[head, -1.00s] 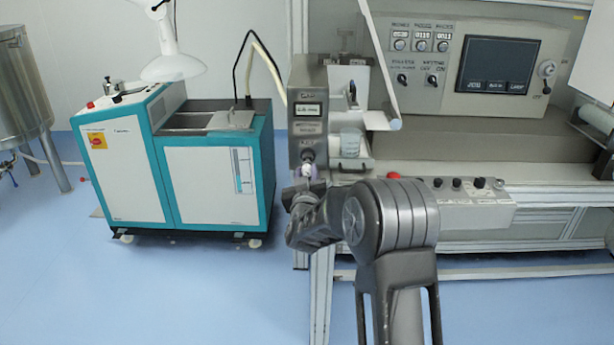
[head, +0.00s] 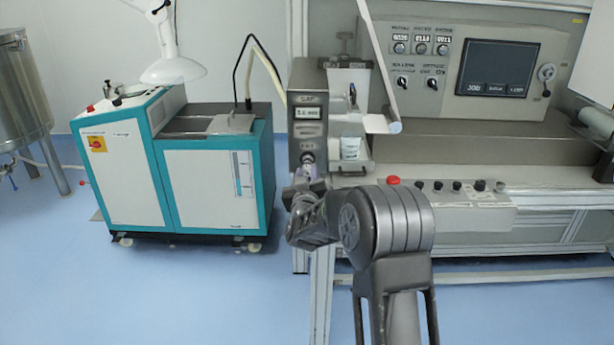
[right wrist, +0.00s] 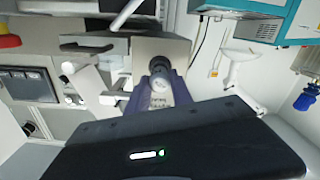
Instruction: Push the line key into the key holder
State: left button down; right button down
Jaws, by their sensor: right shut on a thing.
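The key holder (head: 307,157) is a round dark socket low on the front of the grey control box. In the head view my right gripper (head: 308,183) is directly below and in front of it. In the right wrist view its purple fingers (right wrist: 161,97) are shut on the line key (right wrist: 161,88), a small pale piece with dark marks. A round grey end (right wrist: 158,68) shows just beyond the fingers, against the box. Whether the key is seated in the holder or only touching it cannot be told. My left gripper is not in view.
The grey box (head: 304,80) carries a small display. A red button (head: 393,180) sits on the panel at right. A teal and white cabinet (head: 210,190) stands left, with open blue floor before it.

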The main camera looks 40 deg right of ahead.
jog(key=shift+w+d, duration=0.1)
jog(key=shift+w, duration=0.05)
jog(key=c, duration=1.1)
grip_release()
jog(key=shift+o, duration=0.2)
jog(key=b+v, duration=0.1)
jog(key=v, duration=0.6)
jog(key=shift+s+a, duration=0.3)
